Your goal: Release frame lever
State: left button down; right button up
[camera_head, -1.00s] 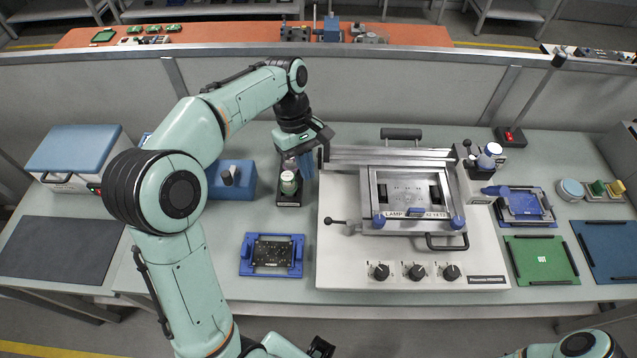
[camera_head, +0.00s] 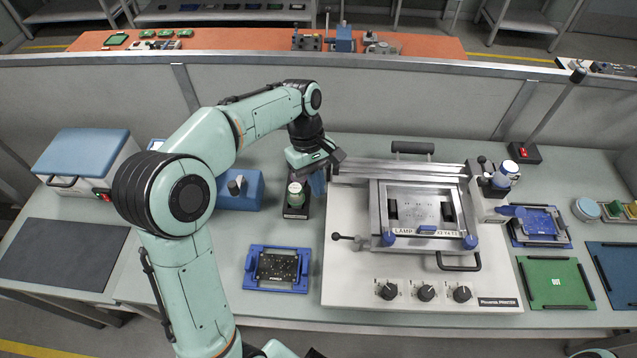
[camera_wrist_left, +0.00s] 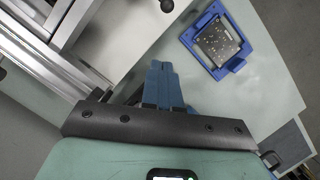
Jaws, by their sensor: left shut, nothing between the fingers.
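The frame lever (camera_head: 350,238) is a short metal arm with a black ball knob at the left edge of the white printer base (camera_head: 345,285). A black ball, probably its knob, shows at the top of the left wrist view (camera_wrist_left: 167,5). The metal frame (camera_head: 425,242) lies flat on the printer, with a black front handle. My left gripper (camera_head: 318,186) points down behind and left of the lever, apart from it. Its blue fingers are together and empty in the left wrist view (camera_wrist_left: 162,80). My right gripper is out of view.
A green-labelled jar (camera_head: 295,194) stands in a black holder beside my left gripper. A blue fixture with a dark board (camera_head: 277,268) lies left of the printer. Dark knobs (camera_head: 425,292) line the printer front. A blue block (camera_head: 243,190) stands behind my arm.

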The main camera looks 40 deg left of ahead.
aim_at(350, 238)
pick_arm(q)
jog(key=d+f, duration=0.1)
jog(key=f, duration=0.1)
jog(key=s+d+f, duration=0.1)
jog(key=d+f, duration=0.1)
jog(key=s+d+f+b, duration=0.1)
jog(key=f, duration=0.1)
jog(key=shift+s+d+f, duration=0.1)
jog(key=shift+d+f, duration=0.15)
jog(key=shift+f, duration=0.05)
jog(key=shift+s+d+f, duration=0.1)
jog(key=shift+s+d, duration=0.05)
jog(key=shift+d, duration=0.25)
